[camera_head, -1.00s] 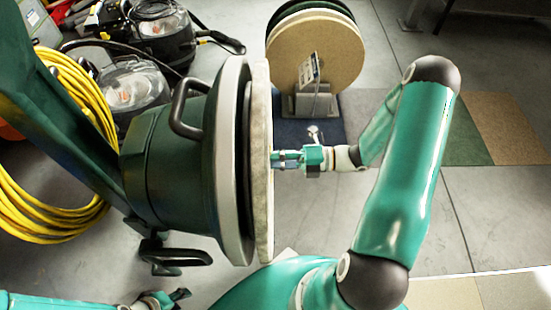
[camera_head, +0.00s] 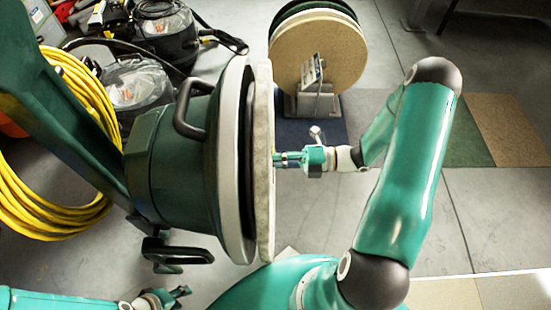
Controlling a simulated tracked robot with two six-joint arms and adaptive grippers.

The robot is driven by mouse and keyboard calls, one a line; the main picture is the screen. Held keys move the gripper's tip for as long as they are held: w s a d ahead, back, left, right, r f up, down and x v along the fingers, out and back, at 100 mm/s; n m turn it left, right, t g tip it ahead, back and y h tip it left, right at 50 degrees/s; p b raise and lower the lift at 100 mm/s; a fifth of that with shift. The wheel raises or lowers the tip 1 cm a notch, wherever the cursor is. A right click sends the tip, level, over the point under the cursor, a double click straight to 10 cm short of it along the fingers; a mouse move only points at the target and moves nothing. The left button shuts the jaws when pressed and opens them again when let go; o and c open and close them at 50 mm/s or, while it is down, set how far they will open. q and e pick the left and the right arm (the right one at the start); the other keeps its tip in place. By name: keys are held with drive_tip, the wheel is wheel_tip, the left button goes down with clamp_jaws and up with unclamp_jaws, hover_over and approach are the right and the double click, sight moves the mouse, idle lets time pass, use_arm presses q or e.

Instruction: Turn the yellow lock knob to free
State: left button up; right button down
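The dark green floor machine (camera_head: 165,150) is tilted on its side. Its round pale pad (camera_head: 264,200) stands on edge, facing right. I cannot make out the yellow lock knob; the pad's face is seen nearly edge-on. My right gripper (camera_head: 281,159) points left at the middle of the pad's face, its fingertips at or very near the pad. Their tips are too small and partly hidden to tell whether they are shut on anything. My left gripper (camera_head: 182,292) is low at the left, below the machine, apart from it, empty, with its fingers seemingly spread.
A rack (camera_head: 312,100) holding several round pads stands behind the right gripper. A coiled yellow hose (camera_head: 50,225) and vacuum machines (camera_head: 168,30) are at the left and back. The floor to the right is open, with coloured carpet tiles (camera_head: 510,125).

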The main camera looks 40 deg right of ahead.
drive_tip(key=n+b, duration=0.2)
drive_tip(key=n, duration=0.4)
drive_tip(key=shift+n, duration=0.4)
drive_tip(key=shift+f, duration=0.1)
drive_tip(key=n+b, duration=0.3)
drive_tip(key=n, duration=0.4)
